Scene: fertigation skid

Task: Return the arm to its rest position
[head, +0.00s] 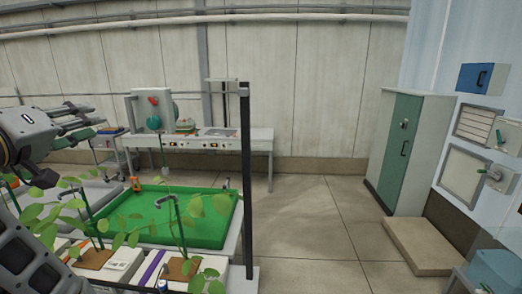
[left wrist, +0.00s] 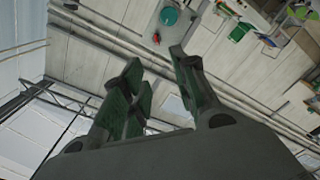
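My left arm comes in at the left edge of the head view, raised above the plants. Its left gripper (head: 97,116) points right, towards the back bench, and holds nothing that I can see. In the left wrist view the fingers of the left gripper (left wrist: 156,60) stand apart with an empty gap between them. That view is tilted and shows the wall and bench beyond the fingers. My right gripper is in neither view.
Leafy seedlings (head: 185,215) stand below the arm, beside a green tray (head: 215,232). A dark upright post (head: 246,180) rises at the tray's right. A bench (head: 255,143) stands at the back wall, a green-doored cabinet (head: 400,140) at right. The floor between is clear.

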